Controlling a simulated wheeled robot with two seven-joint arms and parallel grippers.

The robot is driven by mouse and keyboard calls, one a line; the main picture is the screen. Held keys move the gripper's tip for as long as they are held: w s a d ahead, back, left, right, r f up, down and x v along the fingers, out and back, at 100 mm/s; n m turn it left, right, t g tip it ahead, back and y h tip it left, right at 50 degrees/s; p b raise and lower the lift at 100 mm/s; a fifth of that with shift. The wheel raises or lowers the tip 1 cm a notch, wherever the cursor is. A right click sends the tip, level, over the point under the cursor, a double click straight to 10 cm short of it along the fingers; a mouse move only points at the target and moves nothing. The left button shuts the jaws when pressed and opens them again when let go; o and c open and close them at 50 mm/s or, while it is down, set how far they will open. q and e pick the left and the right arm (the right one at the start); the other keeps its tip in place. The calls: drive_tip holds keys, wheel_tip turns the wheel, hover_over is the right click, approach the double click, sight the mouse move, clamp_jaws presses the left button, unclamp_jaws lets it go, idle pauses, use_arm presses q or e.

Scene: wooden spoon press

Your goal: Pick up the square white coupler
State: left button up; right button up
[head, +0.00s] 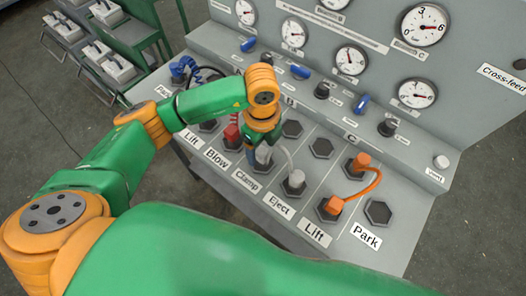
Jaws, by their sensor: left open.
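My left gripper (262,142) points down over the panel near the Clamp label, with its jaws open. Just below it a pale grey-white coupler (263,155) stands on the panel. A white hose (286,158) curves from there to a second pale coupler (295,180) above the Eject label. The wrist and fingers partly cover the first coupler, so I cannot tell whether the fingers are around it or only beside it. Its square shape is hard to make out. My right gripper is not in view.
A red coupler (231,133) stands close to the left of my gripper. An orange hose (373,184) joins two orange couplers on the right. A blue coupler (180,70) is at the far left. Gauges and blue-handled valves line the back. An empty hexagonal socket (378,212) is near Park.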

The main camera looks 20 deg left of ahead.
use_arm(q)
drive_tip(key=f, duration=0.2)
drive_tip(key=shift+w+f, duration=0.25)
drive_tip(key=shift+f, duration=0.05)
drive_tip(key=shift+r, duration=0.1)
clamp_jaws()
